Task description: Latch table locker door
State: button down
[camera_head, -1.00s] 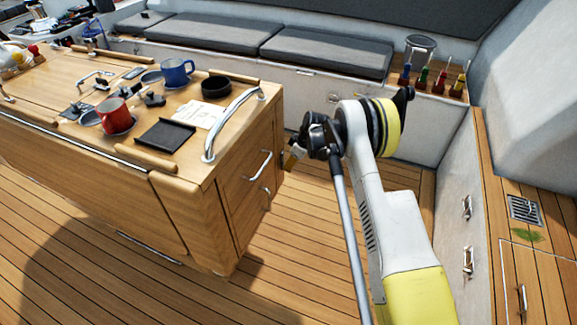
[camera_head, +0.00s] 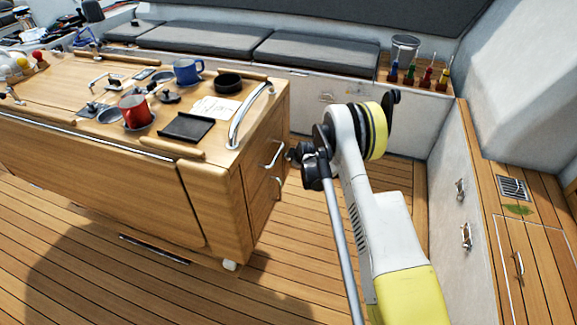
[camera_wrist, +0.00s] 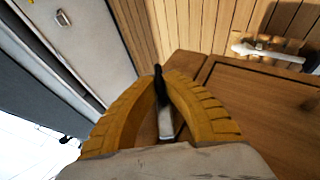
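The table locker door (camera_head: 257,205) is a wooden panel in the near end of the table (camera_head: 90,140). It looks about flush, but I cannot tell whether it is latched. An upper metal handle (camera_head: 273,155) and a lower handle (camera_head: 277,187) stick out from this end. My gripper is hidden by my wrist in the head view, close to the upper handle. In the wrist view, my gripper (camera_wrist: 163,78) shows two curved yellow fingers over the wooden table end (camera_wrist: 250,110). A dark and pale metal piece (camera_wrist: 168,125) shows between them; I cannot tell whether they grip it.
A curved metal grab rail (camera_head: 240,122) rises at the table's end. A red mug (camera_head: 134,111), a blue mug (camera_head: 187,71) and a black tray (camera_head: 187,127) are on top. A cushioned bench (camera_head: 315,55) runs behind. The plank floor (camera_head: 300,235) is clear beside the table.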

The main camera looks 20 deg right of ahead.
jog(key=shift+s+a+f+n+t+h, duration=0.15)
jog(key=shift+t+h, duration=0.15)
jog(key=shift+t, duration=0.3)
jog(key=shift+f+n+t+h, duration=0.15)
jog(key=shift+t+h, duration=0.15)
jog(key=shift+t, duration=0.3)
jog(key=shift+n+t+h, duration=0.4)
jog(key=shift+t+h, duration=0.2)
jog(key=shift+t, duration=0.7)
jog(key=c, duration=1.5)
grip_release()
jog(key=shift+o, duration=0.2)
jog(key=shift+r, duration=0.1)
notch_tip(320, 180, up, 10)
